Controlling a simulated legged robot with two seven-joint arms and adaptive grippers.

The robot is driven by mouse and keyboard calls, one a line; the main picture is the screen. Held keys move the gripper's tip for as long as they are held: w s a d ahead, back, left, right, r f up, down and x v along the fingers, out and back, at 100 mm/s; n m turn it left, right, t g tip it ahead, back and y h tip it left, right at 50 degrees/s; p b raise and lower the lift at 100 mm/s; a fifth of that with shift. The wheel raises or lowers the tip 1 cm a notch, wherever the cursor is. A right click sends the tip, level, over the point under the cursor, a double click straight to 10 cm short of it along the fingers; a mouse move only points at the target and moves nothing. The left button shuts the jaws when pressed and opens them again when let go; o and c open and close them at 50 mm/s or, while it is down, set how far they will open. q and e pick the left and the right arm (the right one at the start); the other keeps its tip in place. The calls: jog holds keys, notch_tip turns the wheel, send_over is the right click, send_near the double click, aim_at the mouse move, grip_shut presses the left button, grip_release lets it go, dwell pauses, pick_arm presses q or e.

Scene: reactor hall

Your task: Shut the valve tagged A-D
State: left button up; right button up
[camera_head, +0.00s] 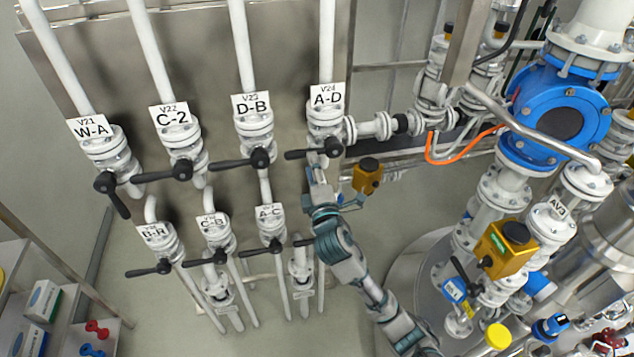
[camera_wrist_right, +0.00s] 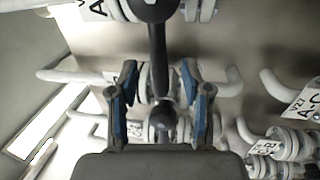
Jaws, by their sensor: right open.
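The valve tagged A-D (camera_head: 325,120) is at the right end of the upper row of white valves. Its black lever handle (camera_head: 308,154) points left, across the pipe. My right gripper (camera_head: 316,178) is just below this valve, with its arm coming from the lower right. In the right wrist view my right gripper (camera_wrist_right: 159,78) is open, with blue pads on both fingers. A black lever (camera_wrist_right: 157,50) runs down from its hub between the fingers, not clamped. How deep it sits between them is unclear. My left gripper is not in view.
Valve D-B (camera_head: 253,122) and its lever stand left of A-D. Valve A-C (camera_head: 271,227) is below, in the lower row. A yellow-brown actuator box (camera_head: 367,176) is close to the right of my gripper. A large blue valve (camera_head: 558,115) is farther right.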

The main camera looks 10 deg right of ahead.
jog(key=s+f, duration=0.1)
jog(key=s, duration=0.5)
jog(key=shift+s+d+f, duration=0.15)
jog(key=shift+s+f, duration=0.05)
jog(key=shift+s, duration=0.15)
